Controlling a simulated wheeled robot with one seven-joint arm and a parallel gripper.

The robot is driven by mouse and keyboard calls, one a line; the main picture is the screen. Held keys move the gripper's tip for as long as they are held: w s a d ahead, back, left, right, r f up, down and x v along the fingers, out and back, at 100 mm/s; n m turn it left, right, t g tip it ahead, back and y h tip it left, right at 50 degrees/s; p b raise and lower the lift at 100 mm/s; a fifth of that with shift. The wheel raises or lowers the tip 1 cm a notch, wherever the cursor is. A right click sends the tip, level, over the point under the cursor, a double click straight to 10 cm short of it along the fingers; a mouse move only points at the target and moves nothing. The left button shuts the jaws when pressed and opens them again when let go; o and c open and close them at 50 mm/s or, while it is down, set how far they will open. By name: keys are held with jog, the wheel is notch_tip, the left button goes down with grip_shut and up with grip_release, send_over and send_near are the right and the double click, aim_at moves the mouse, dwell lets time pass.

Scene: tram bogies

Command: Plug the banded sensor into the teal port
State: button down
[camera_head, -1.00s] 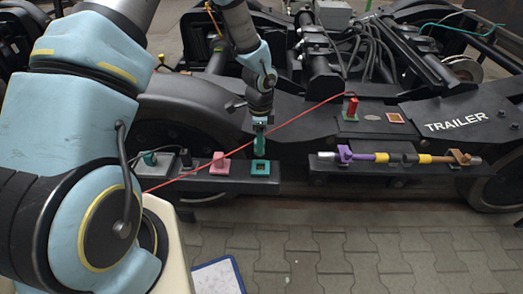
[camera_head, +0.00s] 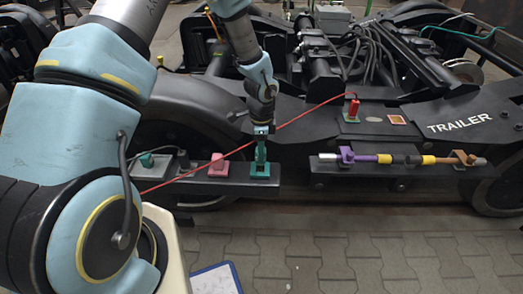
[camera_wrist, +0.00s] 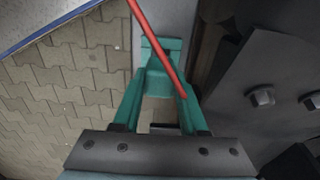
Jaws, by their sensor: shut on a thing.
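My gripper (camera_head: 260,152) points down over the teal port (camera_head: 260,171) at the right end of a dark ledge. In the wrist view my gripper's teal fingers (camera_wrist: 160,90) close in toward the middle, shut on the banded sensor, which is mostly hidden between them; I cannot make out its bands. The teal port (camera_wrist: 161,45) shows just beyond the fingertips. The fingertips reach down to the port's top in the head view. How far the sensor sits in the port is hidden.
A pink port (camera_head: 217,166) stands left of the teal port. A red cable (camera_head: 300,117) crosses near my gripper, from a red plug (camera_head: 353,108) down to the left. A purple and yellow rod (camera_head: 385,159) lies at the right. The bogie frame is behind.

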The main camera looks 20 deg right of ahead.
jog(key=shift+f+b, duration=0.75)
jog(key=shift+f, duration=0.45)
jog(key=shift+a+p, duration=0.1)
jog(key=shift+p, duration=0.45)
dwell(1.1)
jog(key=shift+f+b, duration=0.3)
jog(key=shift+f, duration=0.15)
dwell(0.4)
jog(key=shift+c, duration=1.8)
grip_release()
notch_tip(320, 180, up, 11)
jog(key=shift+f+p, duration=0.1)
jog(key=shift+p, duration=0.45)
